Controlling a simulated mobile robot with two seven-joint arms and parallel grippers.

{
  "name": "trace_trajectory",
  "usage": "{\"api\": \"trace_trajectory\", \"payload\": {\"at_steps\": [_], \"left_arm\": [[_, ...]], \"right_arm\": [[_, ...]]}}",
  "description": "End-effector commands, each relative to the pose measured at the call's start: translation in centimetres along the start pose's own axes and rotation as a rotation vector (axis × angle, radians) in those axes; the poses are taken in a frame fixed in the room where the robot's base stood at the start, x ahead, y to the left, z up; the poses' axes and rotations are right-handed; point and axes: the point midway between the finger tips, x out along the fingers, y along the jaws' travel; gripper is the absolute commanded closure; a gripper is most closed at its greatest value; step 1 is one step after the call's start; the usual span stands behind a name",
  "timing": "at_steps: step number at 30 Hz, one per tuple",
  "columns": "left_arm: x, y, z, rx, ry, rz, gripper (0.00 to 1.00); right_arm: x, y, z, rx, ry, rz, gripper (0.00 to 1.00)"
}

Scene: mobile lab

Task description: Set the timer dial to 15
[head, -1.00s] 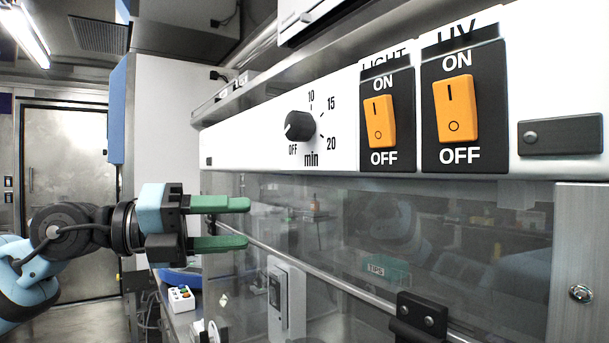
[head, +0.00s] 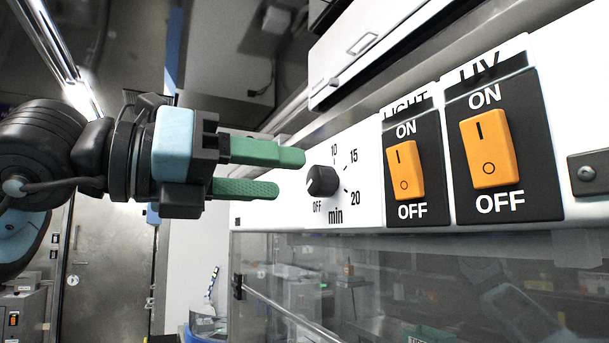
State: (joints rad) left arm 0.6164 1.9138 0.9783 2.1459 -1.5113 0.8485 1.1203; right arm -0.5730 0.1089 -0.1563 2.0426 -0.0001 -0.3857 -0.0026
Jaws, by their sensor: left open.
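The timer dial (head: 322,181) is a round black knob on the white control panel (head: 270,212). Marks 10, 15 and 20 run around its right side, with OFF at its lower left and "min" below. A small white pointer mark on the knob faces the lower left, near OFF. My left gripper (head: 292,173) has two green fingers, one above the other, and is open and empty. Its fingertips point right, just left of the dial, and look apart from it. My right gripper is not in view.
To the right of the dial are the orange LIGHT switch (head: 404,171) and the orange UV switch (head: 489,148). A white cabinet (head: 370,50) overhangs above the panel. A glass sash (head: 400,275) lies below. Free space lies left of the panel.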

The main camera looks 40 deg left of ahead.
Motion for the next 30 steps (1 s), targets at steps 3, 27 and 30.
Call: {"api": "trace_trajectory", "payload": {"at_steps": [3,27,30], "left_arm": [[1.8,0.0,0.0,0.0,0.003,0.001,0.46],[4.7,0.0,0.0,-0.001,0.0,-0.001,0.7],[4.7,0.0,0.0,-0.001,0.0,-0.001,0.83]], "right_arm": [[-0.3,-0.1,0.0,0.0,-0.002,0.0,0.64],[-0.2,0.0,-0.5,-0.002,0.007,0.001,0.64],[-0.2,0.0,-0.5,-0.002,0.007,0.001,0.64]]}}
